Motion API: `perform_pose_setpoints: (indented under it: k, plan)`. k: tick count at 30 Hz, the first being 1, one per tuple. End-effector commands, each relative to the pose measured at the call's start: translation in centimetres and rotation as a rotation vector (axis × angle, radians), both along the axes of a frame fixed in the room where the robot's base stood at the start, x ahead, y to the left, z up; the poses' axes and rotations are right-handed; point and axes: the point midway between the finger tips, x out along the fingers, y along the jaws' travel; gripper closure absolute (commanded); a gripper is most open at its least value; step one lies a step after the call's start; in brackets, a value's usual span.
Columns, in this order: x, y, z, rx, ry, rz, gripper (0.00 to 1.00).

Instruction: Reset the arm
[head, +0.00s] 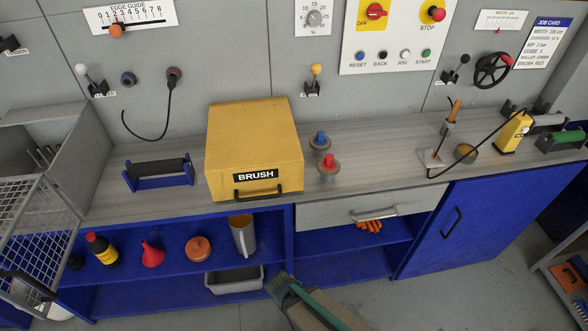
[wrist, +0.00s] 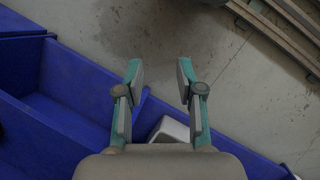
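My gripper (wrist: 160,72) shows in the wrist view with its two green and grey fingers spread apart and nothing between them. It points down over the grey floor in front of the blue bench. In the head view my arm enters from the bottom edge, right of centre, and its end is in front of the lower shelf, near the grey tray (head: 234,286). The finger gap cannot be made out in the head view.
The blue bench (head: 420,222) carries a yellow BRUSH box (head: 254,140) and several parts. A wire basket door (head: 40,235) is at left.

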Motion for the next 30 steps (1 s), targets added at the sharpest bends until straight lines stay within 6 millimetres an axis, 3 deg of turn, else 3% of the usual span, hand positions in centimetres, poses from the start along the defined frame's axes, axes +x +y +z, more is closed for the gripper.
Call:
perform_pose_setpoints:
  k: [3, 15, 21, 30]
  plan:
    - [-1.9, -3.3, -1.5, 0.001, 0.076, -0.166, 0.63]
    - [-8.0, -11.5, -4.8, 0.014, 0.250, -0.571, 0.63]
    - [-9.9, -13.8, -5.5, 0.013, 0.287, -0.687, 0.63]
    - [-10.0, -14.5, -5.5, 0.018, 0.291, -0.731, 0.63]
